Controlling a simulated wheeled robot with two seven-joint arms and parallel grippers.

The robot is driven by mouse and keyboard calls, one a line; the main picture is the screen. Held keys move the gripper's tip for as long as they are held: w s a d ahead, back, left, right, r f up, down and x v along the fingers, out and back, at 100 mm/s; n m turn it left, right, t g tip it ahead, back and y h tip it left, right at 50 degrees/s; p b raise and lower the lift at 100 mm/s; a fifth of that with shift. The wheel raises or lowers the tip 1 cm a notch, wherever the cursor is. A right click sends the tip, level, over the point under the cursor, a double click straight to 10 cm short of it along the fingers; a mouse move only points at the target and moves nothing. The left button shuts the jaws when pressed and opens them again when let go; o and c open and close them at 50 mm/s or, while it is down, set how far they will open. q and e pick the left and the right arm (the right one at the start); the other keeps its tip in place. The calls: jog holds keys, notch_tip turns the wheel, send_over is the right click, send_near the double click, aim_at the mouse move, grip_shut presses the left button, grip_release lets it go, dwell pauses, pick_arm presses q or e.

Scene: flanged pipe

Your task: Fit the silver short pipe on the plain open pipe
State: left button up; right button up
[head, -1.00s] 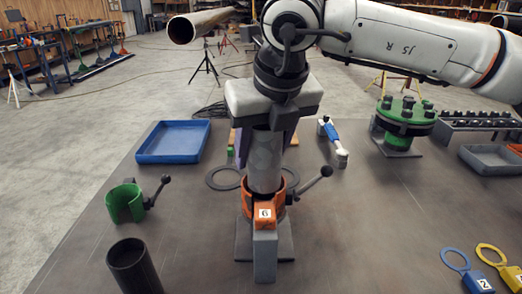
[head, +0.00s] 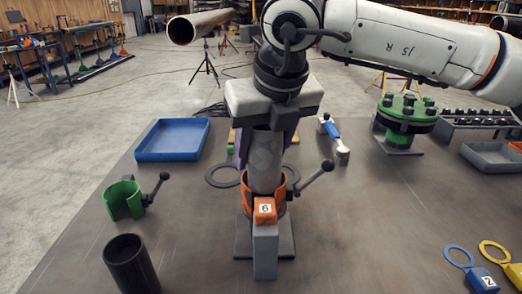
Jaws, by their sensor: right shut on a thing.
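The silver short pipe (head: 265,161) hangs upright in my right gripper (head: 268,132), which is shut on it. Its lower end is at the orange clamp (head: 246,196), which wraps around it and hides the end. The clamp has a black lever at its right and an orange block marked 6 in front, above a grey post (head: 265,256). A base plate lies underneath. The plain open pipe is not clearly seen there; the clamp and post hide most of what stands on the plate. My left gripper is not in view.
A green clamp (head: 121,203) and a dark open tube (head: 131,268) stand at the left. A blue tray (head: 172,157) lies behind. A green bolted flange (head: 405,110) and grey trays are at the right. Blue and yellow ring tags lie front right. The right middle of the table is clear.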

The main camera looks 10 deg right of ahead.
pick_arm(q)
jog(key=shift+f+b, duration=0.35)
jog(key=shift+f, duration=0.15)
pick_arm(e)
jog(key=shift+f, duration=0.3)
jog(key=o, duration=1.4)
jog(key=v, duration=1)
pick_arm(q)
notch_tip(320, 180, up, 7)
jog(key=p, duration=0.6)
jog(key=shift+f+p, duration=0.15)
jog(key=shift+p, duration=0.25)
pick_arm(e)
notch_tip(320, 180, up, 9)
jog(key=shift+r, duration=0.15)
